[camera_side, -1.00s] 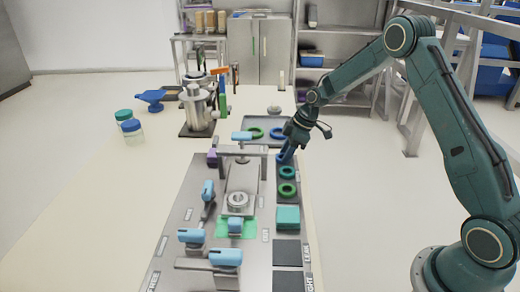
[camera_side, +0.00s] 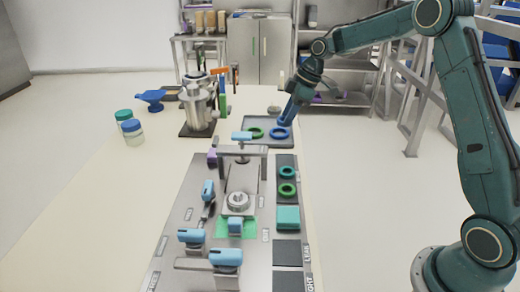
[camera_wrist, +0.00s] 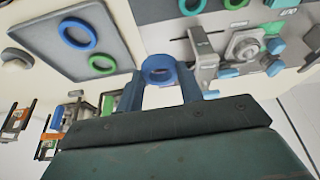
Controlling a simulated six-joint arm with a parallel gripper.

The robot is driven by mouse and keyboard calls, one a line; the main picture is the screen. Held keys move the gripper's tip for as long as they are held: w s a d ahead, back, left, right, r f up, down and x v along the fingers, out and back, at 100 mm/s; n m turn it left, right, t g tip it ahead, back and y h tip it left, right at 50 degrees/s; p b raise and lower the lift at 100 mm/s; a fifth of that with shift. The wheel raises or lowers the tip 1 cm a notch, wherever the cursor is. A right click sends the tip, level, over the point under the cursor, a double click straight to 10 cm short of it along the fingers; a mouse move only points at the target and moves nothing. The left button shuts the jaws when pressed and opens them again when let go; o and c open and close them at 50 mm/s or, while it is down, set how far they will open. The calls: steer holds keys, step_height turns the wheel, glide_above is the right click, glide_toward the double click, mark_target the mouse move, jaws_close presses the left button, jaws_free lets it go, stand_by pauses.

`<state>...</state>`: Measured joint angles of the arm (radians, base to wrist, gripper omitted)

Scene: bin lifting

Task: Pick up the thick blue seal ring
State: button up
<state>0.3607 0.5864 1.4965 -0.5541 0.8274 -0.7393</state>
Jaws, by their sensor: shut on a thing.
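My gripper (camera_wrist: 159,76) is shut on a blue ring (camera_wrist: 158,66), which shows between its two blue fingertips in the wrist view. In the side view my gripper (camera_side: 284,120) is at the right part of the grey tray, and the held ring cannot be told apart from the fingers. Another blue ring (camera_side: 278,132) lies on the tray beside a green ring (camera_side: 256,132); both also show in the wrist view, the blue one (camera_wrist: 78,33) above the green one (camera_wrist: 102,65). A lighter blue ring (camera_side: 287,172) and a green ring (camera_side: 287,189) sit on the dark strip.
The grey tray (camera_side: 268,145) lies behind the fixture board (camera_side: 180,242), which carries clamps with light blue handles (camera_side: 226,257). A teal block (camera_side: 288,216) sits on the strip. A metal pot (camera_side: 197,108) and jars (camera_side: 132,131) stand left. The table's left side is bare.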

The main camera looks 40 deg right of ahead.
step_height(320, 180, up, 6)
steer(key=shift+r, duration=0.25)
steer(key=shift+a+f, duration=0.1)
stand_by(0.6)
